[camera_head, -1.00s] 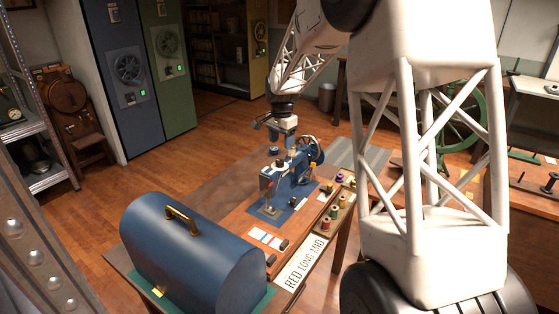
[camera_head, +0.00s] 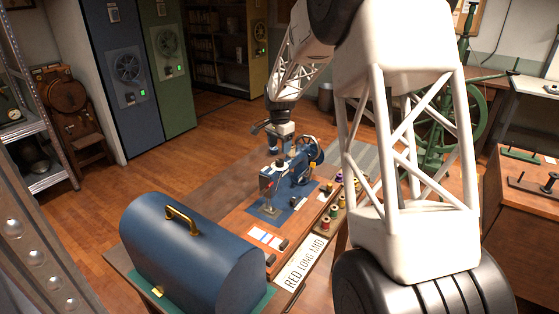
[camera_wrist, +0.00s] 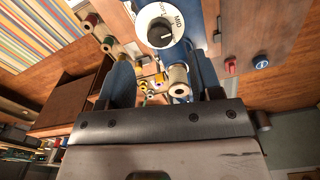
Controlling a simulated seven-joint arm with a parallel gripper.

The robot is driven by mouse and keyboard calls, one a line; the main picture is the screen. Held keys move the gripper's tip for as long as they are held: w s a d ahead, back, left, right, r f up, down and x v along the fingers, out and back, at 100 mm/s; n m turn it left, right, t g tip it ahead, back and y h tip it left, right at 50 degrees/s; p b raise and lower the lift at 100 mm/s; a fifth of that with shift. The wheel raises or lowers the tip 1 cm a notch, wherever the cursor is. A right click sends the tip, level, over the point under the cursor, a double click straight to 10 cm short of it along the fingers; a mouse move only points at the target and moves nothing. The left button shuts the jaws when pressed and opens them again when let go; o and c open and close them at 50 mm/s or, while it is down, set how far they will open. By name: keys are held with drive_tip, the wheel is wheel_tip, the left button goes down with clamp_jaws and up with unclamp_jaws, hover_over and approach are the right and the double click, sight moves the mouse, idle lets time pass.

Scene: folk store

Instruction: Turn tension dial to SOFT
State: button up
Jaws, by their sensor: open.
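The blue sewing machine (camera_head: 274,181) stands on the wooden table in the head view. The tension dial (camera_wrist: 160,27) shows at the top of the wrist view as a white lettered disc with a black knob. The letters MID are readable on it; I cannot tell which mark the knob points to. My gripper (camera_head: 277,142) hangs just above and behind the machine's head in the head view. In the wrist view my gripper (camera_wrist: 165,70) is open, its two blue fingers apart and the dial beyond them. The dial is too small to make out in the head view.
A blue domed case (camera_head: 190,255) with a brass handle stands at the table's near left. A spool (camera_wrist: 179,80) also shows between my fingers in the wrist view.

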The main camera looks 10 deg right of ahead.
sight(280, 161)
drive_tip(key=shift+f, duration=3.2)
drive_tip(key=c, duration=0.9)
drive_tip(key=shift+n, duration=0.3)
drive_tip(key=n, duration=0.5)
drive_tip(key=shift+n, duration=0.4)
drive_tip(key=n, duration=0.5)
drive_tip(key=shift+n, duration=0.3)
drive_tip(key=shift+r, duration=0.1)
